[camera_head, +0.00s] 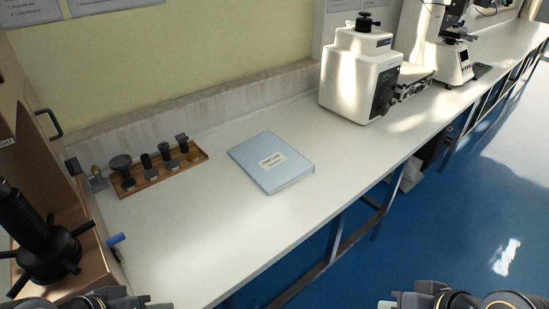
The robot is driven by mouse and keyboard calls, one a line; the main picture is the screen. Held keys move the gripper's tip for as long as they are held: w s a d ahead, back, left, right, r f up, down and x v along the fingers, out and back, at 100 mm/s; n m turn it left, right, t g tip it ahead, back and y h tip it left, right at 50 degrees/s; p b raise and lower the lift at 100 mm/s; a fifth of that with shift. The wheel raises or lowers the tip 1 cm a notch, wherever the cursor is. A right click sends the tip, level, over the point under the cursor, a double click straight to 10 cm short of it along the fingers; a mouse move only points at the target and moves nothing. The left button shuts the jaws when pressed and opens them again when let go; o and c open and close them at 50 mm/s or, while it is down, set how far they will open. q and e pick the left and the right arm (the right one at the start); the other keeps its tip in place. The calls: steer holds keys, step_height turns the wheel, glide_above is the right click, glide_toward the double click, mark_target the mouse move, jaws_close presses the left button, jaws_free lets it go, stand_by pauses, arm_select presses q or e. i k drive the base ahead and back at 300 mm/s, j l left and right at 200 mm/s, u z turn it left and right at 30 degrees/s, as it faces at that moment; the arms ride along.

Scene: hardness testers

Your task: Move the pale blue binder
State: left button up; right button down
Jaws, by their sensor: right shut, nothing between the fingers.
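The pale blue binder (270,162) lies flat and closed on the white bench, with a pale label on its cover. It is near the middle of the head view, with bare bench around it. My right gripper (425,298) shows only in part at the bottom edge, right of centre, over the blue floor. It is shut, empty and well apart from the binder. My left gripper (118,301) is cut off at the bottom left, and its fingers cannot be made out. Neither gripper touches the binder.
A wooden tray (161,178) of several dark parts stands left of the binder. A white tester (350,82) stands behind and right, with a microscope-like machine (447,55) beyond. A brown case (45,160) and a black handwheel (45,250) crowd the left. The front bench (210,235) is clear.

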mark_target(273, 166)
steer(key=l+u, duration=0.1)
steer(key=u, duration=0.9)
steer(key=l+u, duration=0.4)
steer(key=k+l+u, duration=0.1)
steer(key=l+u, duration=0.25)
steer(key=l, duration=0.25)
steer(key=k+l+u, duration=0.1)
steer(key=l+u, duration=0.4)
steer(key=l, duration=1.3)
steer(key=k, duration=0.05)
